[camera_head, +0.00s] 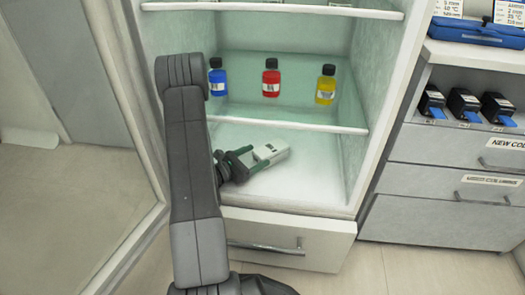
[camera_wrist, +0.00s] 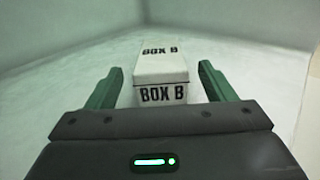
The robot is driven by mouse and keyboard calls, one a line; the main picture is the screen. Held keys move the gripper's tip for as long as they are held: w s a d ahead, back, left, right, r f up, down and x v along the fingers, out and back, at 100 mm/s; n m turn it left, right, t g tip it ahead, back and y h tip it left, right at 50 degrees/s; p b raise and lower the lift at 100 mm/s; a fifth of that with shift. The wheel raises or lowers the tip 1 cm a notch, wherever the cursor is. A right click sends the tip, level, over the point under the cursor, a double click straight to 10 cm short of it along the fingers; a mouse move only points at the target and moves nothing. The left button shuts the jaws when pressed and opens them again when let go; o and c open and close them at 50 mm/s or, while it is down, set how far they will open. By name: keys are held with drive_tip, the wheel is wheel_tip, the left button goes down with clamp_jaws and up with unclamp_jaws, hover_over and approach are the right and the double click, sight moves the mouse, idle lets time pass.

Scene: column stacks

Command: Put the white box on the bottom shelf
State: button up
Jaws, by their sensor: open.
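The white box (camera_head: 271,152), marked BOX B, rests on the bottom shelf (camera_head: 310,187) of the open cabinet. In the wrist view the white box (camera_wrist: 162,70) lies straight ahead, its near end between the green fingers. My gripper (camera_head: 240,161) reaches into the bottom compartment from the left. In the wrist view my gripper (camera_wrist: 160,88) is open, with a gap visible between each finger and the box. Part of the left side of the shelf is hidden behind my arm.
The shelf above holds a blue bottle (camera_head: 218,78), a red bottle (camera_head: 271,78) and a yellow bottle (camera_head: 326,85). Its front edge (camera_head: 290,124) runs above my gripper. The open glass door (camera_head: 135,240) stands at left. The bottom shelf is clear right of the box.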

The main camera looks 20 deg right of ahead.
drive_tip(key=shift+v, duration=1.1)
drive_tip(key=shift+c, duration=0.5)
